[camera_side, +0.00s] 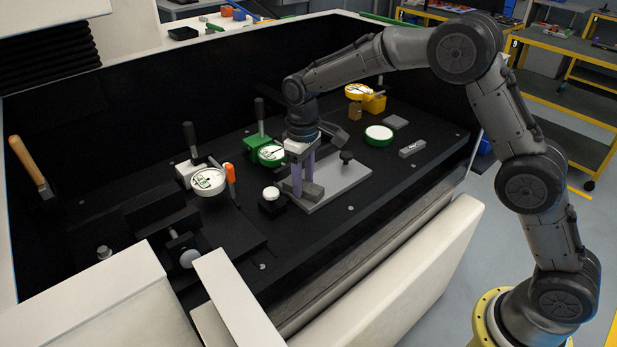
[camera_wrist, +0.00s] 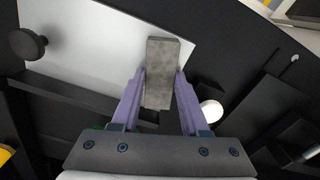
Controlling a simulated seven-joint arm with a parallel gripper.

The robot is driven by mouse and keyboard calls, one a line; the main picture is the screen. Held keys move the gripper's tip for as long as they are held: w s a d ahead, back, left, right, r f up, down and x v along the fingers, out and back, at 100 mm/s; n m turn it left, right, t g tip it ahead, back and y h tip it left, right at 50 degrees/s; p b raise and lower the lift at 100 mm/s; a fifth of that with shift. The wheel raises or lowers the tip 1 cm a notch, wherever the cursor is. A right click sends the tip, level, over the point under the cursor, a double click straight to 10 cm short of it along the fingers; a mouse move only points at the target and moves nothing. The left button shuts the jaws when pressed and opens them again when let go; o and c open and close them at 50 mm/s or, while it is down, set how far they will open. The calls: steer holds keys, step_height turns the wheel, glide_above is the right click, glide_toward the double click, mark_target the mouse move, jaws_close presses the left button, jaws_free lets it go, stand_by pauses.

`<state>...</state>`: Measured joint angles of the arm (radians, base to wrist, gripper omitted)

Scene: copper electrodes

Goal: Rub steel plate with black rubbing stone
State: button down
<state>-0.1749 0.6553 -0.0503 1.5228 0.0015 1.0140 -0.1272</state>
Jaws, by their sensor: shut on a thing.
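The steel plate (camera_side: 345,187) is a flat light-grey plate on the black work surface. It also fills the upper left of the wrist view (camera_wrist: 90,55). My gripper (camera_side: 300,187) points down at the plate's left end, with purple fingers. The fingers are closed on both sides of a dark-grey rubbing stone (camera_wrist: 163,75), a rectangular block that looks grey rather than black. The stone (camera_side: 313,190) is low over the plate's left end; whether it touches the plate is not clear. A black knob (camera_side: 346,158) stands on the plate's far side.
A small black block with a white button (camera_side: 271,194) stands just left of the plate. A green-rimmed disc (camera_side: 379,134) and grey block (camera_side: 411,149) lie right.

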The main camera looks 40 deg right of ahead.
mark_target(329, 178)
steer(key=d, duration=0.8)
step_height(329, 178, up, 8)
steer(key=shift+r, duration=0.2)
stand_by(0.5)
stand_by(0.4)
